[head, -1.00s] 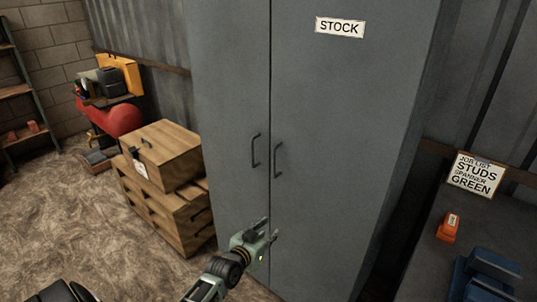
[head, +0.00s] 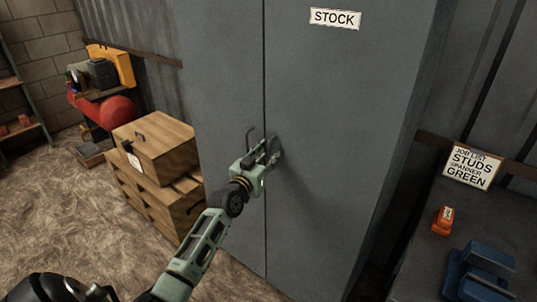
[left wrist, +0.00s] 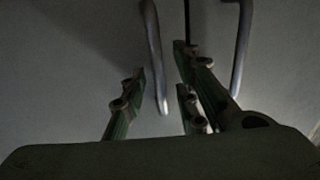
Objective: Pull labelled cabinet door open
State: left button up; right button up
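The grey cabinet's right door (head: 335,110) carries a white STOCK label (head: 335,18) and looks closed, with a thin seam between it and the left door (head: 222,90). My left gripper (head: 272,150) is at the right door's handle and hides it in the head view. In the left wrist view my left gripper (left wrist: 160,100) is open, with a dark bar handle (left wrist: 154,55) showing between its fingers. Contact cannot be told. The left door's handle (head: 249,138) is just left of the gripper, and appears at right in the wrist view (left wrist: 241,45). My right gripper is not in view.
Wooden crates (head: 155,150) stand left of the cabinet. A dark bench at right holds an orange item (head: 443,219), a blue item (head: 480,270) and a job list sign (head: 472,168). The floor (head: 70,215) in front of the crates is clear.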

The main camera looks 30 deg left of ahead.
pick_arm(q)
jog(key=shift+w, duration=0.2)
grip_shut()
dwell(0.6)
